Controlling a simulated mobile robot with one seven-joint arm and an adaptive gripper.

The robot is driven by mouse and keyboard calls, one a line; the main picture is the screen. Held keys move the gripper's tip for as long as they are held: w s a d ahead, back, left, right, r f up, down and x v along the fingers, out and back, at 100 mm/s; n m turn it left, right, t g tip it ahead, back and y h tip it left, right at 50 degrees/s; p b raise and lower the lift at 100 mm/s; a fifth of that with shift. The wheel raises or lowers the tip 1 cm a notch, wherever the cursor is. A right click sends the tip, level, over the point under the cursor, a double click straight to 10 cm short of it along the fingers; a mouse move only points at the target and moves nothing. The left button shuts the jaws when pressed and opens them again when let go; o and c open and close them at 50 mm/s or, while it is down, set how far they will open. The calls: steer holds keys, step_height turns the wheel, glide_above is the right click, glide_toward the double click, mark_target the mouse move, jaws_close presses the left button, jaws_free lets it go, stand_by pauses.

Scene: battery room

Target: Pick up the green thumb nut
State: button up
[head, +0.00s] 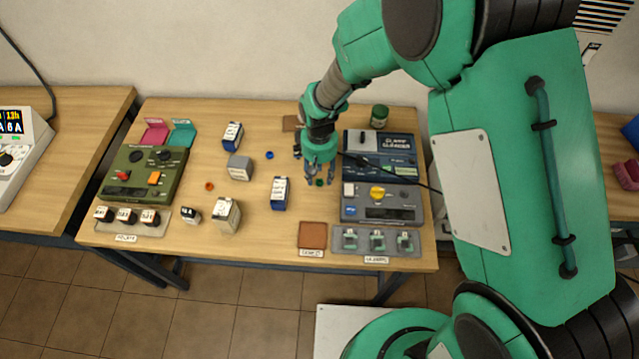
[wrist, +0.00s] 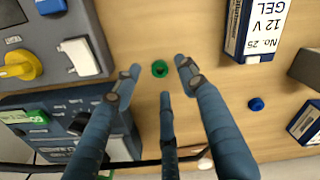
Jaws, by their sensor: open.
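The green thumb nut (wrist: 160,69) is a small green ring with a dark centre, lying flat on the wooden table. In the wrist view it lies between and just beyond the spread fingertips of my gripper (wrist: 158,82). In the head view the nut (head: 319,182) shows as a small green spot under my gripper (head: 318,178). My gripper is open and empty, pointing down at the table. I cannot tell the exact height of the fingertips above the nut.
The grey and blue charger units (head: 382,204) stand close to the right. A blue and white battery box (head: 279,194) stands to the left. A blue nut (head: 270,155) and an orange nut (head: 209,186) lie farther left. A black cable (wrist: 60,168) crosses near my fingers.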

steer(key=shift+f, duration=1.35)
steer(key=c, duration=1)
